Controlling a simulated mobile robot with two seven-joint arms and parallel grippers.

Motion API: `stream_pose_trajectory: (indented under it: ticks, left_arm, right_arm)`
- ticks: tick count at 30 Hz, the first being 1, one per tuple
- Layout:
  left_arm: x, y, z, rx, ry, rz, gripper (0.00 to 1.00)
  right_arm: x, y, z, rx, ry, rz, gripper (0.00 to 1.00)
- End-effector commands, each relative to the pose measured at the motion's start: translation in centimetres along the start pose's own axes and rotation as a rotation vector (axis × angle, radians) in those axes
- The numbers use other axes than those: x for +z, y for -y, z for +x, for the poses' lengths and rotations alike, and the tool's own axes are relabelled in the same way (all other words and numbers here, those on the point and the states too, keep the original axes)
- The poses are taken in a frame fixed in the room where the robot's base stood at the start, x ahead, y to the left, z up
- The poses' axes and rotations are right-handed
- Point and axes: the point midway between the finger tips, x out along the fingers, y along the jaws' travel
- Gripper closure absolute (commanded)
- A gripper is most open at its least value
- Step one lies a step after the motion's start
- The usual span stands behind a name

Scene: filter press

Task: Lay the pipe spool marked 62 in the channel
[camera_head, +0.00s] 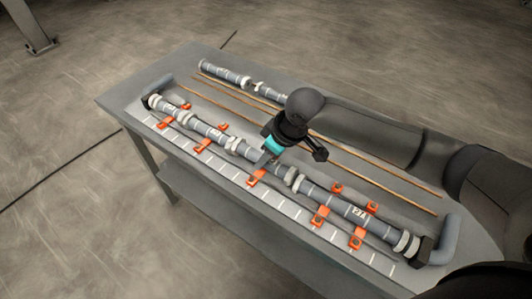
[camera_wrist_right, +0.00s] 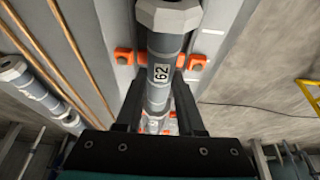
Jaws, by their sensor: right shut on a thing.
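The pipe spool marked 62 (camera_wrist_right: 157,88) is a grey pipe with a white number label, seen in the wrist view between the two fingers of my right gripper (camera_wrist_right: 157,112). My right gripper also shows in the head view (camera_head: 268,156), over the middle of the row, shut on this spool and partly hiding it. The spool is in line with its neighbours in the channel (camera_wrist_right: 211,40). I cannot tell whether it rests fully on the channel floor. Orange clips (camera_wrist_right: 196,62) stand open on both sides. My left gripper is not in view.
A spool marked 27 (camera_head: 360,212) lies to the right in the row, other spools (camera_head: 202,131) to the left. Loose spools (camera_head: 224,73) lie at the table's back. Thin copper-coloured rods (camera_head: 225,98) run lengthwise behind the row. A ruled scale (camera_head: 225,170) lines the front.

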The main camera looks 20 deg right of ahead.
Motion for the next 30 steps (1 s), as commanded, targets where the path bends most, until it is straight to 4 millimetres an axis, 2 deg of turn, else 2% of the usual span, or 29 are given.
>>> stream_pose_trajectory:
  ticks: [5, 6, 15, 24, 26, 30]
  left_arm:
    - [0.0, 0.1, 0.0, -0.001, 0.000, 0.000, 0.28]
    - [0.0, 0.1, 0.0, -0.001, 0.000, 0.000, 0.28]
    - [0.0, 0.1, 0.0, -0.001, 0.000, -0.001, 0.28]
    - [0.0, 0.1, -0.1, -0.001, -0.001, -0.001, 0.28]
    - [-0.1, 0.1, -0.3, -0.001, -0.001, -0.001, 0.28]
    - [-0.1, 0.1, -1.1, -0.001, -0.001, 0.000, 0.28]
  right_arm:
    - [0.0, 0.0, 0.0, 0.000, -0.001, -0.001, 1.00]
    - [0.0, 0.0, 0.0, 0.000, -0.001, -0.001, 0.62]
    - [0.0, 0.0, 0.0, 0.000, -0.001, 0.000, 0.28]
    - [0.0, 0.0, -0.2, 0.000, 0.000, 0.000, 0.28]
    - [0.0, 0.0, -0.7, 0.001, -0.001, 0.000, 0.28]
    - [-0.1, -0.1, -3.0, 0.003, -0.001, -0.002, 0.28]
